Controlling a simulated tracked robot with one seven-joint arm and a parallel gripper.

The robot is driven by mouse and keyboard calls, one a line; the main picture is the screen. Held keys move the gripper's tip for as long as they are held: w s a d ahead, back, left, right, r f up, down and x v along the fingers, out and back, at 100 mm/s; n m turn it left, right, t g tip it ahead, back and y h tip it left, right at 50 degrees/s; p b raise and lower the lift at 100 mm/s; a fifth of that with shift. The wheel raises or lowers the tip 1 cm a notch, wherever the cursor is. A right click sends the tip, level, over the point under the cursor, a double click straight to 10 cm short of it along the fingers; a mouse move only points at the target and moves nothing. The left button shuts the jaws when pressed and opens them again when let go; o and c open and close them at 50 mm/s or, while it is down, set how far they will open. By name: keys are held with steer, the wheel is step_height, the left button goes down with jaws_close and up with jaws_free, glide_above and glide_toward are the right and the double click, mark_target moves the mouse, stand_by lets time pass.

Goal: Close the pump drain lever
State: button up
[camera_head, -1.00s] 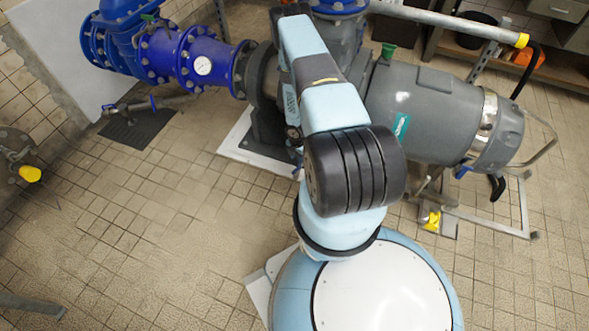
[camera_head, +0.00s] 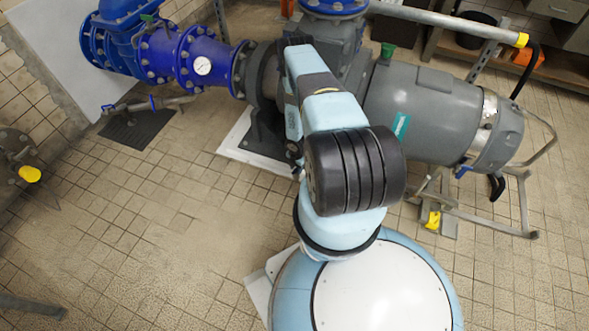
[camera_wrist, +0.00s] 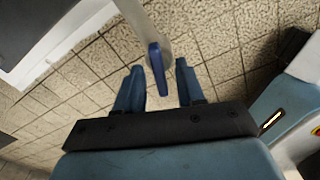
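In the wrist view a blue lever handle (camera_wrist: 157,70) hangs from a grey pipe at the top of the picture. My gripper (camera_wrist: 159,67) is open, its two blue fingers on either side of the lever's end. Gaps show between the lever and both fingers in the picture; I cannot tell how deep the lever sits between them. In the head view my arm hides the gripper and this lever. The grey pump (camera_head: 420,110) lies behind and right of my arm.
A small pipe with a blue handle (camera_head: 152,103) stands over a dark floor grate (camera_head: 138,130) at left. A metal frame (camera_head: 490,218) stands below the pump at right. Tiled floor (camera_head: 150,220) is clear at left and centre.

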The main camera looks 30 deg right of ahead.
steer(key=shift+c, duration=0.4)
jaws_close()
steer(key=shift+a, duration=0.3)
steer(key=shift+d, duration=0.3)
steer(key=shift+d+m, duration=0.1)
steer(key=shift+m, duration=0.5)
steer(key=m, duration=0.4)
steer(key=shift+d, duration=0.1)
steer(key=m, duration=0.4)
steer(key=shift+m, duration=0.4)
steer(key=m, duration=0.4)
steer(key=shift+s, duration=0.15)
